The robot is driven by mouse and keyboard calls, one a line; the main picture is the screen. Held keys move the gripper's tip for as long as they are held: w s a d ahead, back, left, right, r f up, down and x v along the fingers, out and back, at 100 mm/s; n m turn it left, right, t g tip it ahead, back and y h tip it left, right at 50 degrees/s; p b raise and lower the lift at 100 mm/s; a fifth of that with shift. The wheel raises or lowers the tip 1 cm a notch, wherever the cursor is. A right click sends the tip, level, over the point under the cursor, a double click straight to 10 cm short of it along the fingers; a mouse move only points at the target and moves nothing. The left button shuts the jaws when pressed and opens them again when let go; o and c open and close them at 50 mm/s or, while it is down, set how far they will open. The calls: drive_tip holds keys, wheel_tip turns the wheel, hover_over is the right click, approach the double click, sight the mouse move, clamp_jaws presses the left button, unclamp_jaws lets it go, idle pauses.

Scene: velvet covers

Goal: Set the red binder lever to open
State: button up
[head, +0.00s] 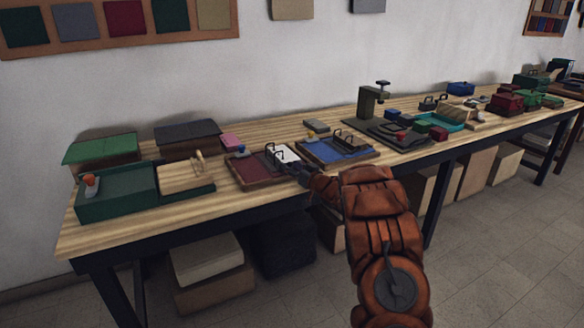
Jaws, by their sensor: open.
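The red binder (252,178) lies open on the long wooden table, left of the table's middle. Pale pages or a plate and dark upright rings or a lever (273,152) show at its right side. They are too small to tell the lever's setting. My gripper (303,174) is dark, at the end of my orange arm, at the table's front edge. It is close to the right front corner of the red binder. It is open and looks empty, and my forearm partly hides it. I cannot tell whether it touches the binder.
A blue binder (342,153) lies open just right of the red one. A green tray (118,202) and wooden block (184,177) stand at the left. A green press (372,99) and several small boxes stand farther right. Boxes (205,258) sit under the table. Floor at front right is clear.

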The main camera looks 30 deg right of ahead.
drive_tip(key=shift+c, duration=0.4)
clamp_jaws()
drive_tip(key=shift+n, duration=0.4)
drive_tip(key=shift+a+r+n+g+b, duration=0.3)
drive_tip(key=shift+n+b, duration=0.1)
drive_tip(key=shift+n, duration=0.5)
drive_tip(key=shift+a+r+n+b, duration=0.15)
drive_tip(key=shift+a+n+b, duration=0.1)
drive_tip(key=shift+n, duration=0.35)
drive_tip(key=shift+a+r+n+b, duration=0.1)
drive_tip(key=shift+n+b, duration=0.15)
drive_tip(key=shift+n, duration=0.35)
drive_tip(key=n+b, duration=0.1)
drive_tip(key=a+n+b, duration=0.1)
drive_tip(key=n, duration=0.1)
drive_tip(key=n+g+h+b, duration=0.1)
drive_tip(key=shift+a+r+n, duration=0.35)
drive_tip(key=shift+r+n, duration=0.05)
drive_tip(key=shift+h, duration=0.3)
